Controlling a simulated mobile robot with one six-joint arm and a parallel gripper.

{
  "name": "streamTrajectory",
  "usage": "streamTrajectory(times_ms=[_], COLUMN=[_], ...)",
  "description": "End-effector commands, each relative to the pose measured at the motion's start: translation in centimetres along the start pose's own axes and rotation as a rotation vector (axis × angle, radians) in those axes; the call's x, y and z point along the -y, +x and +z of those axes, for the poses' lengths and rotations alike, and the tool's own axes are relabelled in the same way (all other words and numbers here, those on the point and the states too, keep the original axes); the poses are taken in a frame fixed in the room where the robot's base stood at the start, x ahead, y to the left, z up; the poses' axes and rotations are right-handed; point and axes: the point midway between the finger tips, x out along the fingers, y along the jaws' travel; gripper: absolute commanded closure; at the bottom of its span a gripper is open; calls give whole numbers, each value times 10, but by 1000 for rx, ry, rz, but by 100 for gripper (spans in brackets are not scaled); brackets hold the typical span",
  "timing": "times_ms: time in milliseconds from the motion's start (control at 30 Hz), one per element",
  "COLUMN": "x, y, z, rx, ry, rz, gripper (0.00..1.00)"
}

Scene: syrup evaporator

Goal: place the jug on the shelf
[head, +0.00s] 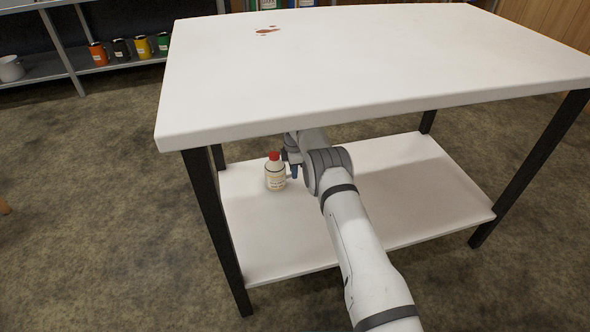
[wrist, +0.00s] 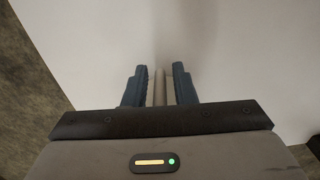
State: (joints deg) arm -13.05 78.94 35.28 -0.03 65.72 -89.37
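The jug (head: 275,174) is cream-white with a red cap and a label. In the head view it stands upright, seemingly on the white lower shelf (head: 250,245), near its left end. My gripper (head: 293,170) is under the tabletop, close beside the jug on its right; my arm partly hides it. In the wrist view my gripper's two blue fingers (wrist: 160,88) are apart, with thin pale strips between them and narrow gaps at each side. I cannot tell whether these strips belong to the jug. The jug's body does not show there.
Black legs (head: 218,230) stand at the corners. The shelf's right part is clear. A rack (head: 45,68) at the back left holds several coloured containers.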

Motion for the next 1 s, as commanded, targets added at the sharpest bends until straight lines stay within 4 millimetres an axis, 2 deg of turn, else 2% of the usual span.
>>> streamTrajectory(times_ms=[100,400,567,800,1000], x=[0,0,-1,0,0], y=[0,-4,-23,-64,-79], z=[0,1,1,1,2], rx=[0,0,0,0,0], ry=[0,1,1,2,2], rz=[0,1,2,0,0], gripper=[68,68,68,68,68])
